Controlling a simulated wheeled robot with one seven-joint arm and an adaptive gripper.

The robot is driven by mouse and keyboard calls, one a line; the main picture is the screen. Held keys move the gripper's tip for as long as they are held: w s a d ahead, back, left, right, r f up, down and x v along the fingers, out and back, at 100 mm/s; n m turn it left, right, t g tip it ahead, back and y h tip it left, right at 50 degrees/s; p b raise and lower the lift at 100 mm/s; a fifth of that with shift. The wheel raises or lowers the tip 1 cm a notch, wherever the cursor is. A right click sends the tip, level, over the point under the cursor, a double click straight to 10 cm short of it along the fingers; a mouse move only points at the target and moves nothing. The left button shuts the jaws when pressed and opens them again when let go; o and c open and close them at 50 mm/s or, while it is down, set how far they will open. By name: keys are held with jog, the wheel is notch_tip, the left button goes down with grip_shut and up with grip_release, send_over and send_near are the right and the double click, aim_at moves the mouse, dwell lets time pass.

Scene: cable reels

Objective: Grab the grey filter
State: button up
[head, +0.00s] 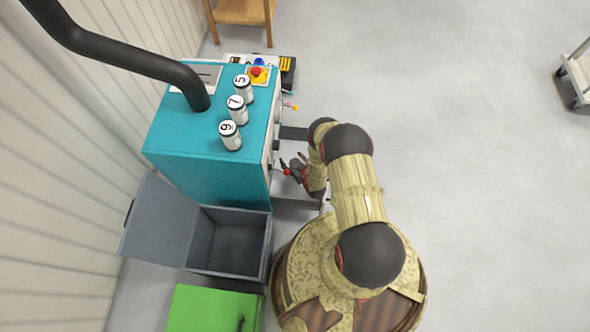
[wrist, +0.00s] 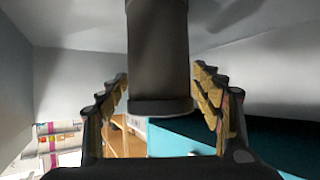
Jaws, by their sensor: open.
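A dark grey cylinder with a wider collar, which looks like the grey filter (wrist: 158,55), fills the middle of the wrist view. It reaches in from the top edge. My gripper (wrist: 160,78) is open, with one finger on each side of it and a visible gap on both sides. In the head view my gripper (head: 291,162) is at the right side of the teal machine (head: 212,180), close to a small red knob. I cannot make out the filter there. Whether the fingers are level with it in depth is unclear.
Numbered canisters (head: 236,110) and a black pipe (head: 130,60) are on the machine's top. An open grey bin (head: 267,250) and a green box (head: 212,308) stand below it in the picture. A wooden table (head: 240,12) is at the top.

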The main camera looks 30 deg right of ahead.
jog(key=shift+w+f, duration=0.1)
jog(key=shift+w, duration=0.1)
jog(key=shift+c, duration=1.3)
jog(key=c, duration=1.1)
jog(key=shift+c, duration=0.8)
